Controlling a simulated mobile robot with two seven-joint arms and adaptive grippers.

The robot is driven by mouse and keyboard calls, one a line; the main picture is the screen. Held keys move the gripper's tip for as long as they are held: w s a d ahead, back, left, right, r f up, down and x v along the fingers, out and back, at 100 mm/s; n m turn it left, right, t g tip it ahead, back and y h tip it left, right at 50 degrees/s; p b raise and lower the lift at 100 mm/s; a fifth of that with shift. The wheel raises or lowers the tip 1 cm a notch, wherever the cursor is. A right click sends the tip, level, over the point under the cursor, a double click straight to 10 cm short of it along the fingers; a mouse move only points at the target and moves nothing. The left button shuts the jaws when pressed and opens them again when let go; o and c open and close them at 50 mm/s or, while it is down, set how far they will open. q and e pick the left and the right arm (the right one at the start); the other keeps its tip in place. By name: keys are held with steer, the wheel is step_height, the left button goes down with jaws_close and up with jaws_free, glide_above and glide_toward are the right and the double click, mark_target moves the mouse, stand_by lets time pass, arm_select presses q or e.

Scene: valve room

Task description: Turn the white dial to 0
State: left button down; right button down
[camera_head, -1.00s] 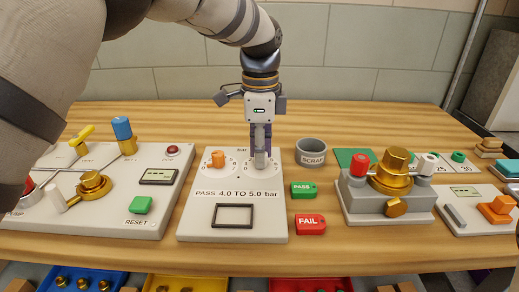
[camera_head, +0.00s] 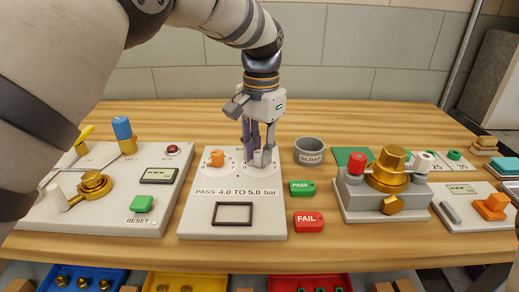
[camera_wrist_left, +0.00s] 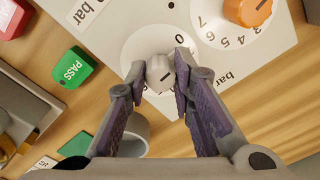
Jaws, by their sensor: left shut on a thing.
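The white dial (camera_head: 259,158) sits at the upper right of the light panel marked "PASS 4.0 TO 5.0 bar" (camera_head: 194,226). My left gripper (camera_head: 257,157) points down from above, with its two fingers shut on the dial's sides. In the left wrist view, the white dial (camera_wrist_left: 160,77) is between the fingertips of my left gripper (camera_wrist_left: 160,65). A short dark mark shows on the dial's top, pointing roughly right in that view. A printed 0 is visible beside the dial; the fingers hide much of the rest of its scale. My right gripper is not in view.
An orange dial (camera_head: 217,158) is on the same panel, left of the white one. A grey SCRAP cup (camera_head: 309,151), a green PASS tag (camera_head: 302,188) and a red FAIL tag (camera_head: 309,222) lie to the right. A valve block (camera_head: 387,190) stands further right.

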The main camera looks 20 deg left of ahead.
mark_target(260, 153)
arm_select(q)
steer(key=shift+n, duration=1)
steer(key=c, duration=1.4)
jaws_free()
steer(key=shift+o, duration=0.2)
step_height(260, 153, up, 12)
steer(key=shift+d+f, duration=0.1)
